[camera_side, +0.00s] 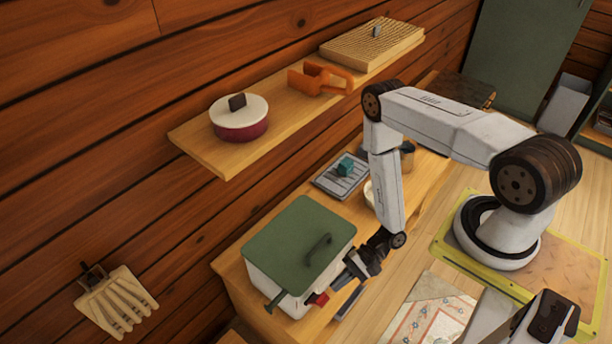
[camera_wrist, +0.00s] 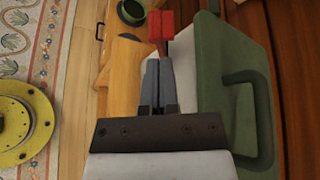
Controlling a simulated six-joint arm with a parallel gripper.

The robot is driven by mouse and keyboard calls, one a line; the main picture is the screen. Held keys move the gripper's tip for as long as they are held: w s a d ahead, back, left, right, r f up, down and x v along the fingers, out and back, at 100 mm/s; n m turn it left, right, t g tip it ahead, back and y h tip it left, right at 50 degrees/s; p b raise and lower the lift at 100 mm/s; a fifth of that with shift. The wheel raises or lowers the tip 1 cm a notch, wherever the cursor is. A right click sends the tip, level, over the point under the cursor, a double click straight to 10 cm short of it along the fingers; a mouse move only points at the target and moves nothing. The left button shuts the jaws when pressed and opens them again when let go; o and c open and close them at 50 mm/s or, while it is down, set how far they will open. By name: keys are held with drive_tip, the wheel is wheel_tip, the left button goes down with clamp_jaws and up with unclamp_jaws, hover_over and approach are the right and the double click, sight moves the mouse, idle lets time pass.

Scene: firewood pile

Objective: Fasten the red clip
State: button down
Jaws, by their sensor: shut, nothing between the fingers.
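A white box with a green lid (camera_side: 285,233) stands on the wooden bench, and the lid lies flat over it. The red clip (camera_side: 318,299) sits on the box's front side, near the lid edge; it also shows in the wrist view (camera_wrist: 161,22) at the top centre. My gripper (camera_side: 338,285) is beside the box's front, close to the red clip. In the wrist view my gripper (camera_wrist: 159,66) is shut and empty, with its fingertips just short of the red clip. I cannot tell whether they touch it. The lid's green handle (camera_wrist: 245,115) is to the right.
A dark green part (camera_side: 274,303) sticks out at the box's near corner. A shelf (camera_side: 205,150) above holds a round pot (camera_side: 240,122) and an orange tool (camera_side: 318,78). A tablet-like panel (camera_side: 341,177) lies behind the box.

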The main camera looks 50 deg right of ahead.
drive_tip(key=s+a+r+m+h, duration=0.2)
drive_tip(key=m+h, duration=0.4)
drive_tip(key=m, duration=0.5)
drive_tip(key=s+a+r+m+h, duration=0.3)
drive_tip(key=s+m+h, duration=0.3)
drive_tip(key=m, duration=0.6)
drive_tip(key=shift+a+r+h, duration=0.3)
drive_tip(key=shift+a+r, duration=0.05)
drive_tip(key=shift+r, duration=0.4)
idle(1.0)
